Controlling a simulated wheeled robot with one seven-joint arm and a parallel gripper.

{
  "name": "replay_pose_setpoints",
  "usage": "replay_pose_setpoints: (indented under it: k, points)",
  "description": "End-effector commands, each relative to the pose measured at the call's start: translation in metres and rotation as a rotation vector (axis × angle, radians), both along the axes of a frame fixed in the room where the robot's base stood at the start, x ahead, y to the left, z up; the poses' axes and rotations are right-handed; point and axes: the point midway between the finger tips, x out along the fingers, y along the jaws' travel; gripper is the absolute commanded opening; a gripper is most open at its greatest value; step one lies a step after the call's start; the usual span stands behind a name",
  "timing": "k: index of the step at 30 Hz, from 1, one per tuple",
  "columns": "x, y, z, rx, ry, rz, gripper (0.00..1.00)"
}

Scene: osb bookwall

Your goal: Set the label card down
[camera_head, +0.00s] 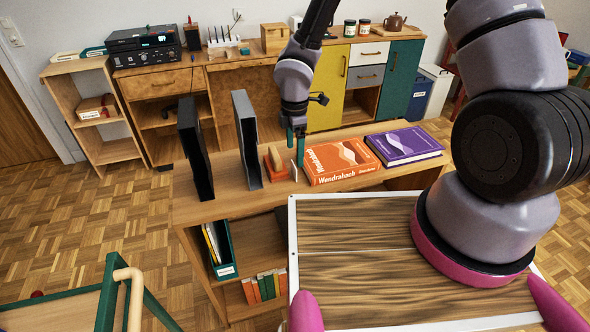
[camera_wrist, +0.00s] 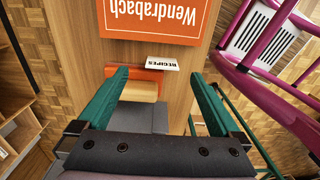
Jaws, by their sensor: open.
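The label card (camera_wrist: 161,64), white and marked "RECIPES", shows in the wrist view just beyond an orange and wooden piece (camera_wrist: 143,86). In the head view a thin white edge, likely the card (camera_head: 294,172), stands beside that piece, partly hidden by my gripper. My gripper (camera_head: 298,150) is over the shelf top, close to the card. In the wrist view my gripper (camera_wrist: 160,74) has its green fingers spread wide, with a clear gap to the card on both sides. Nothing is held between them. Whether the card touches the orange piece cannot be told.
The orange "Wendrabach" book (camera_head: 340,162) lies just right of the card, with a purple book (camera_head: 403,146) beyond it. Two dark upright holders (camera_head: 247,139) stand to the left on the wooden shelf top (camera_head: 222,181). A green trolley frame (camera_head: 108,290) is at lower left.

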Motion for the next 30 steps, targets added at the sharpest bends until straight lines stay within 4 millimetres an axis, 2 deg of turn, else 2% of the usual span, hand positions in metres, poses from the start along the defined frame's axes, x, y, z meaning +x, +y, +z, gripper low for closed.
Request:
replay_pose_setpoints:
  k: [7,15,24,29,30]
  points:
    - [-0.002,0.001,-0.021,-0.002,0.002,0.0,1.0]
    - [-0.005,0.003,-0.059,-0.002,0.002,-0.002,1.0]
    - [-0.004,0.003,-0.063,-0.001,-0.001,-0.003,1.0]
    - [-0.004,0.003,-0.062,-0.001,0.0,-0.003,0.39]
    - [-0.004,0.003,-0.062,-0.001,0.0,-0.003,0.23]
